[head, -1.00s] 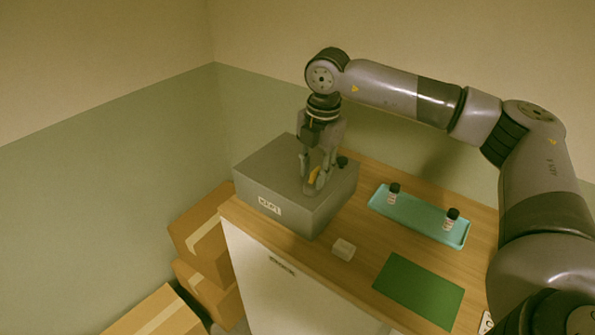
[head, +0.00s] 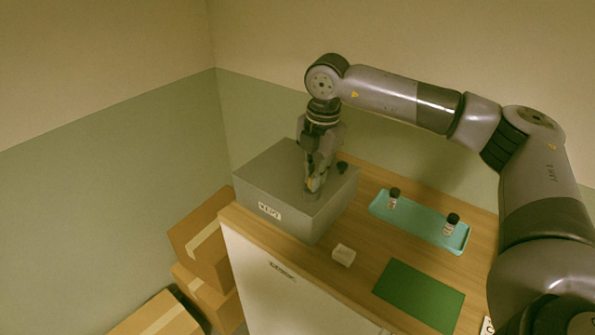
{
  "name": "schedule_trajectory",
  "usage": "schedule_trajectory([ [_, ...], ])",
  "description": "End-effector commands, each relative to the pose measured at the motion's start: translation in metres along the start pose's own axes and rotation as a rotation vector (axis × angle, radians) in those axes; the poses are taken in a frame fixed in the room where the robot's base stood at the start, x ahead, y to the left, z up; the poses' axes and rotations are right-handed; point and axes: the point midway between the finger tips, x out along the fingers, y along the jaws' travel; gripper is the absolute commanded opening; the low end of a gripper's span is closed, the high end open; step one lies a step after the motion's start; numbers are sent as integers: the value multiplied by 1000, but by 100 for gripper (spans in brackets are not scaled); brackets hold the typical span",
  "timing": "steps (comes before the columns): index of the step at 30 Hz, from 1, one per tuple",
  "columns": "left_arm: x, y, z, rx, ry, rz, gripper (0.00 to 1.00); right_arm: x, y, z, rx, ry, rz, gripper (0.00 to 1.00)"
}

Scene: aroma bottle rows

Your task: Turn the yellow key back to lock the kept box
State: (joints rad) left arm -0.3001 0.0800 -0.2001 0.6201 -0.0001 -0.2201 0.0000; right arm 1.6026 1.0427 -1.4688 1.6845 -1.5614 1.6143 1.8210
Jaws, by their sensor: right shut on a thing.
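The grey kept box (head: 270,185) stands at the left back of the wooden cabinet top, with a white label (head: 269,211) on its front. A small black knob (head: 342,167) shows on its lid. My right gripper (head: 315,187) points straight down over the right part of the lid and is shut on the yellow key (head: 310,182). Only a sliver of the key shows between the fingers; the rest is hidden, so its turn angle cannot be told. My left gripper is not in view.
A teal tray (head: 420,222) with two small dark-capped bottles, one at each end (head: 394,198) (head: 451,224), lies right of the box. A white block (head: 343,255) and a green mat (head: 419,294) lie in front. Cardboard boxes (head: 205,240) stand left of the cabinet.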

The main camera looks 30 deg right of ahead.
Motion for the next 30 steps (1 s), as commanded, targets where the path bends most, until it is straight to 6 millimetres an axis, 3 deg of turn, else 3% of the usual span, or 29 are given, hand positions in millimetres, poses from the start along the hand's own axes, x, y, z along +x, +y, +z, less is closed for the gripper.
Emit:
schedule_trajectory([
  [8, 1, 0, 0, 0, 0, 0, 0, 1, 0, 0, -51, 5, 0, 0],
  [30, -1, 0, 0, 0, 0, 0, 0, 0, 0, -1, -1018, 91, 1, 0],
])
